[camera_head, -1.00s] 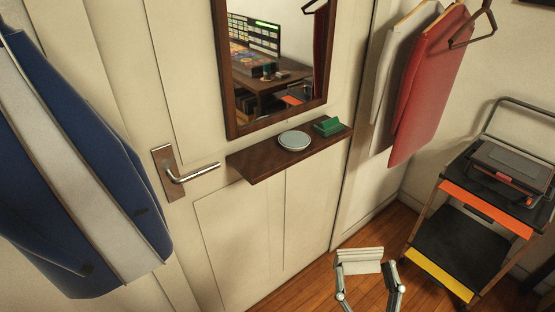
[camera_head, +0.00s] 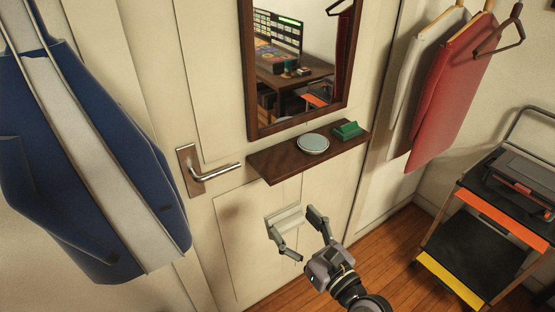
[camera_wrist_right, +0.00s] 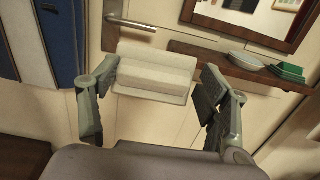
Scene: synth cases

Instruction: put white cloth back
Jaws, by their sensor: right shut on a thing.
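The white cloth (camera_head: 286,215) is a small, folded, flat-looking piece. My right gripper (camera_head: 292,222) is shut on it and holds it in the air before the door, below and in front of the dark wooden shelf (camera_head: 276,166). In the right wrist view the cloth (camera_wrist_right: 155,72) spans the gap between the fingers (camera_wrist_right: 160,78), its layered folds facing the camera. The shelf (camera_wrist_right: 235,66) shows behind it there, to the right. My left gripper is not in view.
A pale round dish (camera_head: 313,143) and a green object (camera_head: 347,130) stand on the shelf. A framed mirror (camera_head: 252,90) is above it. The door handle (camera_head: 215,173) juts out at left. Blue clothing (camera_head: 90,180), red clothing (camera_head: 445,105) and a trolley (camera_head: 480,210) flank the space.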

